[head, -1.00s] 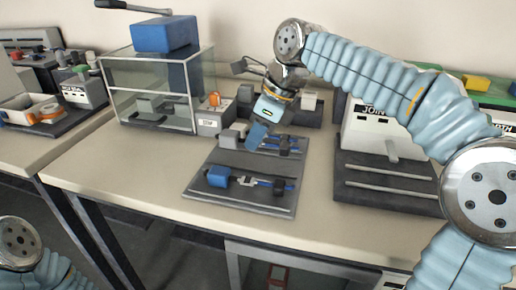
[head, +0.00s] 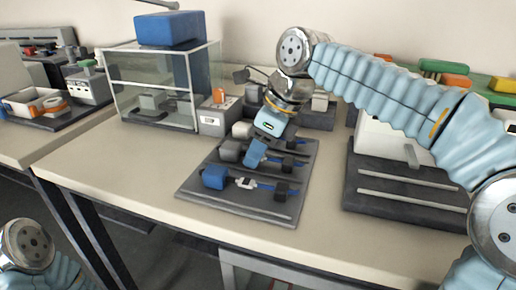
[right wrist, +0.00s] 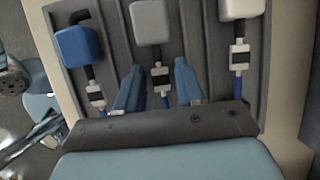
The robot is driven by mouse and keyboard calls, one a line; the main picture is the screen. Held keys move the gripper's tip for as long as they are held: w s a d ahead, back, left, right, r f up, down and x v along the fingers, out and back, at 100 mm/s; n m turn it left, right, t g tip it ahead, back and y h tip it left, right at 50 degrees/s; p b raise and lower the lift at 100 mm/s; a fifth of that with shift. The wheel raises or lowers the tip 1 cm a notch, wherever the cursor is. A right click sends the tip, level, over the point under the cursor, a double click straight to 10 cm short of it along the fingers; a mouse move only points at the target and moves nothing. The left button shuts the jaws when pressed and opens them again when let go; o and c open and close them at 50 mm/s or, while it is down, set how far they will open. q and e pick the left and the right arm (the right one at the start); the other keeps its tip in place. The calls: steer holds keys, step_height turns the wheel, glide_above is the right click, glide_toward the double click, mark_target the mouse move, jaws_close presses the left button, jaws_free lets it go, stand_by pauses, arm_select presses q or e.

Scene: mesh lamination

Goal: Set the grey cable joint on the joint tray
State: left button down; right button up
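The grey cable joint (head: 231,150) lies on a dark ridged tray (head: 272,212), its block toward the left and its cable running right. In the right wrist view, the grey joint (right wrist: 152,22) lies in the middle row, between the blue and white joints. My right gripper (head: 255,160) is low over the tray. Its two blue fingers (right wrist: 158,88) stand apart on either side of the grey joint's cable and small connector, with gaps visible. Whether the fingers touch the tray is unclear. My left gripper is out of view; only part of that arm shows at the lower left.
A blue joint (head: 214,176) lies in the front row and a white joint (right wrist: 240,10) in the row behind. A glass-sided case (head: 155,95) and a small labelled box (head: 219,116) stand behind left. A dark railed base (head: 400,205) stands right. The bench front is clear.

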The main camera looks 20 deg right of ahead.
mark_target(271, 157)
steer(key=shift+r, duration=0.25)
steer(key=p+v, duration=0.1)
steer(key=v, duration=0.5)
steer(key=shift+r+p, duration=0.3)
steer(key=shift+p, duration=0.1)
steer(key=shift+s+d+r, duration=0.15)
steer(key=shift+d+r, duration=0.05)
steer(key=shift+r, duration=0.15)
